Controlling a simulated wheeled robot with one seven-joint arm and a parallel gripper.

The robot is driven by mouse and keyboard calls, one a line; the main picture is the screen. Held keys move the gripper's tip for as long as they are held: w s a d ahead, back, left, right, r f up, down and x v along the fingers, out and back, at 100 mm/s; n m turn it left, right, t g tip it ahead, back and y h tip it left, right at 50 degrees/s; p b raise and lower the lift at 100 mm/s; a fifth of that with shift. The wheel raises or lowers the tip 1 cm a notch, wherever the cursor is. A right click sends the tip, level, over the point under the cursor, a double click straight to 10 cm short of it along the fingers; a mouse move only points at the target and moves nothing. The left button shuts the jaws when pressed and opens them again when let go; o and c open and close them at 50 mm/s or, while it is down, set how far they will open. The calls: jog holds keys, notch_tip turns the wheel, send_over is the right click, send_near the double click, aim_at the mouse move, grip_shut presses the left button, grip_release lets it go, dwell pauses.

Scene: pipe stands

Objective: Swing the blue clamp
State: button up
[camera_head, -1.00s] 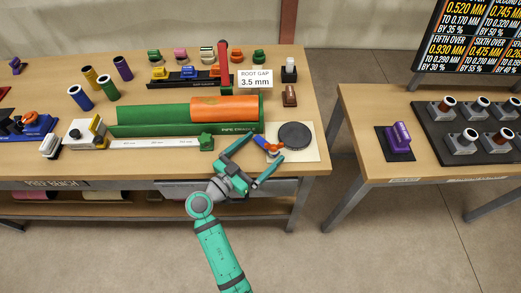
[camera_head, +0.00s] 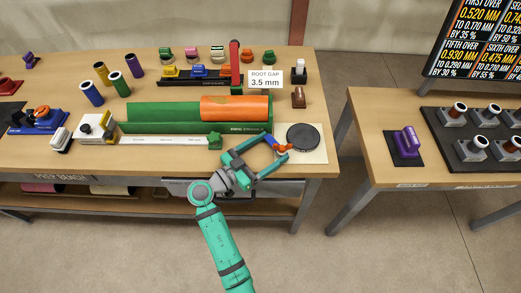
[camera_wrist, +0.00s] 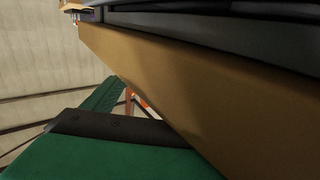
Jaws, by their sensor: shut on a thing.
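A small blue-and-orange clamp-like piece (camera_head: 284,148) sits at the bench's front right, on a pale board beside a dark round disc. My gripper (camera_head: 281,149) reaches over the front edge with its teal fingers closed in on this piece, which partly hides behind them. In the wrist view a green finger (camera_wrist: 110,158) and a small orange patch show close to the bench edge; the grip itself is hidden there.
The dark disc (camera_head: 302,137) lies just right of my gripper. A green trough (camera_head: 160,117) with an orange pipe (camera_head: 235,108) and a white ruler (camera_head: 165,140) lie to the left. A second table (camera_head: 375,130) stands at the right, with a floor gap between.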

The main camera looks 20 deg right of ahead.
dwell(0.3)
jog(key=o, duration=1.5)
jog(key=shift+a, duration=0.1)
jog(key=v, duration=1)
jog(key=shift+s+a, duration=0.1)
jog(key=shift+a, duration=0.25)
